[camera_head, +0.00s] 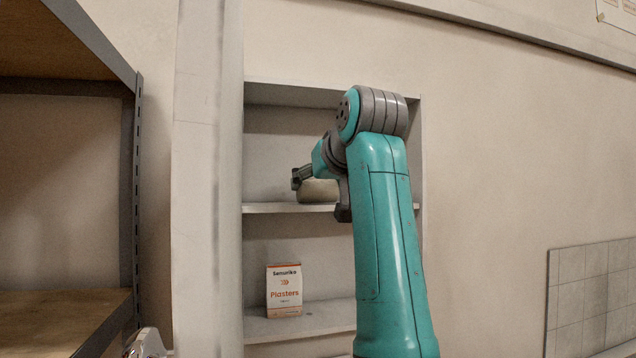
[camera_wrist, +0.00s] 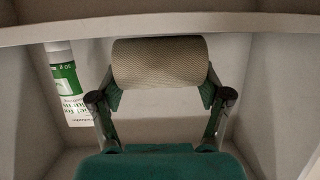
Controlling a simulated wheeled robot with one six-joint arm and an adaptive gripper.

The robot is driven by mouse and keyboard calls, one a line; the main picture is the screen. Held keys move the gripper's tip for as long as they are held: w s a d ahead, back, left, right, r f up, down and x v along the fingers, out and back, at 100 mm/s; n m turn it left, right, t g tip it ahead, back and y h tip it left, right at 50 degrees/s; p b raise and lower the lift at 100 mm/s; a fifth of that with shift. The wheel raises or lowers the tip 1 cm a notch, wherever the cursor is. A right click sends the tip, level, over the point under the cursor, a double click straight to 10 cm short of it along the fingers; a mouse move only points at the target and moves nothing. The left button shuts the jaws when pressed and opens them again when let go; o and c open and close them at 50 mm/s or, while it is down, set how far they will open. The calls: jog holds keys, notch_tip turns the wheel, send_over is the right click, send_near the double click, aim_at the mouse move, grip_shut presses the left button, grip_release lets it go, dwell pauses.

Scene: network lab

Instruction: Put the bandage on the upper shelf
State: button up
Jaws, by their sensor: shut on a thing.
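The bandage (camera_head: 318,191) is a beige textured roll at the upper shelf (camera_head: 275,208) of the white wall shelving. In the head view its lower edge sits right at the shelf board; I cannot tell whether it bears on it. My gripper (camera_head: 302,176) is shut on the bandage, partly hidden behind my wrist. In the wrist view the bandage (camera_wrist: 160,62) lies crosswise between the two fingers of my gripper (camera_wrist: 160,88), one at each end.
A white and orange plasters box (camera_head: 284,291) stands on the lower shelf (camera_head: 325,316). A bottle with a green and white label (camera_wrist: 66,88) is left of the bandage in the wrist view. A metal-framed rack (camera_head: 136,190) stands at the left. My arm hides the shelving's right part.

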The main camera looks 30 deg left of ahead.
jog(key=shift+f, duration=0.1)
jog(key=o, duration=0.9)
jog(key=shift+d+r, duration=0.1)
jog(key=shift+r, duration=0.1)
jog(key=v, duration=1.1)
jog(key=shift+s+d, duration=0.25)
jog(key=shift+d, duration=0.05)
